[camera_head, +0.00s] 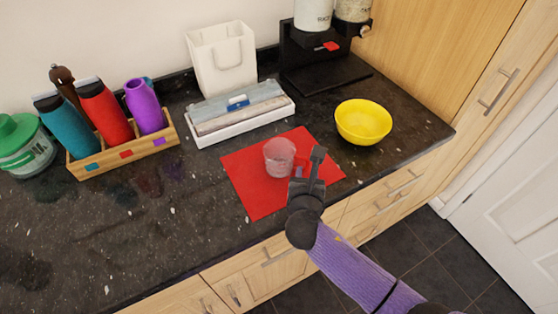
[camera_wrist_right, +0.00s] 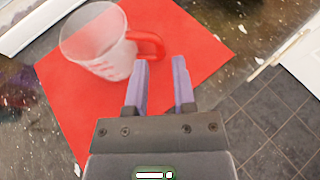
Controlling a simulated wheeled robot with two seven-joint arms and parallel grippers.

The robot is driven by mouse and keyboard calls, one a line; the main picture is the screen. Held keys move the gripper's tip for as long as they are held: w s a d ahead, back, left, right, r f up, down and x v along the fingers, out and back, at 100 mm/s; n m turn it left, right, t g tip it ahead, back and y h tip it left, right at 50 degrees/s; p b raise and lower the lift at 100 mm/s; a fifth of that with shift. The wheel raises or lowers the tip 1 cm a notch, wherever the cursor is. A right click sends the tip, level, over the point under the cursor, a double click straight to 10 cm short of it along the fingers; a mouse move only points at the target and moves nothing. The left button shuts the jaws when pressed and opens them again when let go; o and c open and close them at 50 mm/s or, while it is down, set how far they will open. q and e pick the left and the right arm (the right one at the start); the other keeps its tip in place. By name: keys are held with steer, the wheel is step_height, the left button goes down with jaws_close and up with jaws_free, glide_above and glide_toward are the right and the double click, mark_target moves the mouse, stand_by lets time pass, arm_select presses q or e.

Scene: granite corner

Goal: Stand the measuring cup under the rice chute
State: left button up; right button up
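The clear measuring cup (camera_head: 279,156) stands upright on a red mat (camera_head: 258,198). In the right wrist view the cup (camera_wrist_right: 95,42) shows its red handle (camera_wrist_right: 148,42) pointing toward my fingers. My right gripper (camera_head: 312,165) is at the handle side of the cup, over the mat's right part. In the wrist view its fingers (camera_wrist_right: 161,64) are apart with nothing between them, just short of the handle. The black dispenser (camera_head: 300,45) stands at the back with a white canister (camera_head: 313,14), a red tab (camera_head: 331,46) and a flat black base (camera_head: 345,72). My left gripper is not in view.
A yellow bowl (camera_head: 363,122) stands right of the mat. A white box of wraps (camera_head: 240,111) and a white bag-shaped holder (camera_head: 222,60) are behind it. A wooden rack (camera_head: 125,154) with bottles and a green-lidded jar (camera_head: 22,148) stand left. The front-left counter is clear.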

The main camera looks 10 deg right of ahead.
mark_target(307, 164)
steer(key=b+x, duration=0.2)
steer(key=x, duration=0.4)
steer(key=shift+w+f+b, duration=0.15)
steer(key=shift+f+b, duration=0.05)
steer(key=shift+b, duration=0.2)
steer(key=shift+w, duration=0.25)
steer(key=shift+r, duration=0.1)
jaws_close()
stand_by(0.5)
